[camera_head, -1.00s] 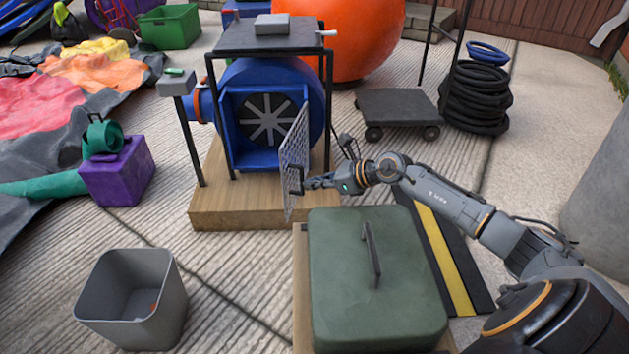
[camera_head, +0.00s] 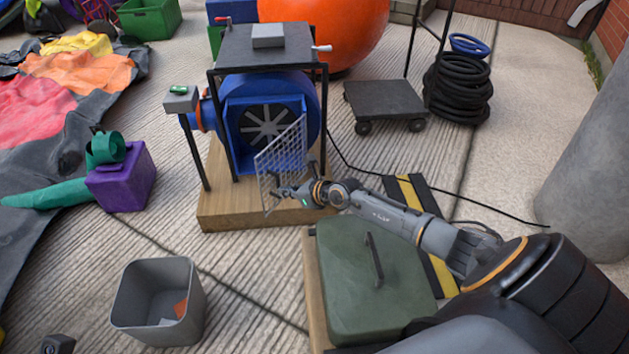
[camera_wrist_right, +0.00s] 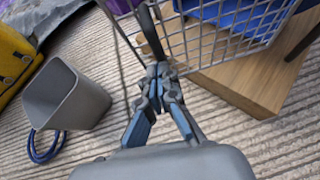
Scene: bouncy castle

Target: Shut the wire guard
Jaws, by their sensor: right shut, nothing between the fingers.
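The wire guard (camera_head: 281,163) is a grey mesh panel on the right side of the blue blower (camera_head: 268,120). It stands partly open, angled out from the square opening with its free edge toward the left and front. My right gripper (camera_head: 279,192) is at the guard's lower part, on its outer side. In the right wrist view the fingers of the gripper (camera_wrist_right: 157,82) are shut and empty beside a dark bar, apparently the guard's handle (camera_wrist_right: 150,32); the mesh (camera_wrist_right: 215,35) lies behind. Contact is hard to tell. My left gripper is not visible.
The blower stands on a wooden base (camera_head: 235,215) under a dark-topped frame (camera_head: 235,50). A grey switch box (camera_head: 180,100) on a post is at its left. A green lidded box (camera_head: 345,280) is below my right arm. A grey bin (camera_head: 125,305) stands front left.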

